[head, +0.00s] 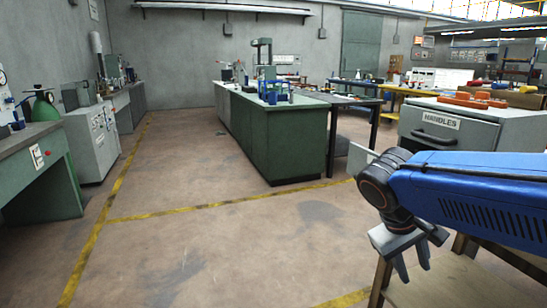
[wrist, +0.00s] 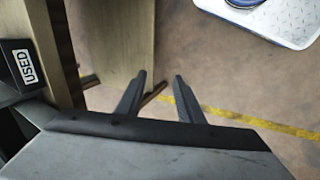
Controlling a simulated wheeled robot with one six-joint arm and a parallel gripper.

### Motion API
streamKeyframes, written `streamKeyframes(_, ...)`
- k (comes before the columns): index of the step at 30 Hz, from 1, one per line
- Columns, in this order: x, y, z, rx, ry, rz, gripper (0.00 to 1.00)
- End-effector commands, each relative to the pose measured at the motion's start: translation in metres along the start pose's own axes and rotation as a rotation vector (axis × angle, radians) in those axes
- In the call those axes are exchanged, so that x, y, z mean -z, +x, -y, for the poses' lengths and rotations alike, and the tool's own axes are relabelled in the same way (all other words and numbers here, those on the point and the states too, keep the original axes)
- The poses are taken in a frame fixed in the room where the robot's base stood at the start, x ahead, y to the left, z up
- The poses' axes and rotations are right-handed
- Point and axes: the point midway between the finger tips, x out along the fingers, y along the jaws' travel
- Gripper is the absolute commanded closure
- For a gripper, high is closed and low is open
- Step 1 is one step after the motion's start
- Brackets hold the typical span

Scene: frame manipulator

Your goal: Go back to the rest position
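My gripper (head: 414,272) hangs at the end of my blue arm at the right of the head view, pointing down beside a wooden surface. In the wrist view its two dark fingers (wrist: 159,80) stand apart with nothing between them. Floor shows in the gap. My gripper appears open and empty.
A wooden stand (head: 455,285) is close under my arm; a wooden panel (wrist: 118,40) and a dark box labelled USED (wrist: 22,64) show in the wrist view. A white textured tray (wrist: 290,22) is upper right. A grey HANDLES cabinet (head: 465,130) stands behind. Floor (head: 220,215) ahead is clear.

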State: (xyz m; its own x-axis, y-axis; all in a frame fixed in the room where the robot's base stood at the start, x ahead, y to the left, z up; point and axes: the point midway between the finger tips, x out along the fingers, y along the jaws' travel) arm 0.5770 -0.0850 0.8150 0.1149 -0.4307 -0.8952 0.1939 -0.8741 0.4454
Motion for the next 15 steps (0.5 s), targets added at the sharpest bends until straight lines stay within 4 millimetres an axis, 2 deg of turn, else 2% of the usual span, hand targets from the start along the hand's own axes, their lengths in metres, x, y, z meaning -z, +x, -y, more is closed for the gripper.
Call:
streamKeyframes(1,-0.013,0.005,0.001,0.042,0.027,-0.018,0.66)
streamKeyframes(6,-0.043,0.018,0.017,0.180,0.101,-0.095,0.66)
streamKeyframes(15,-0.075,0.029,0.045,0.355,0.249,-0.266,0.66)
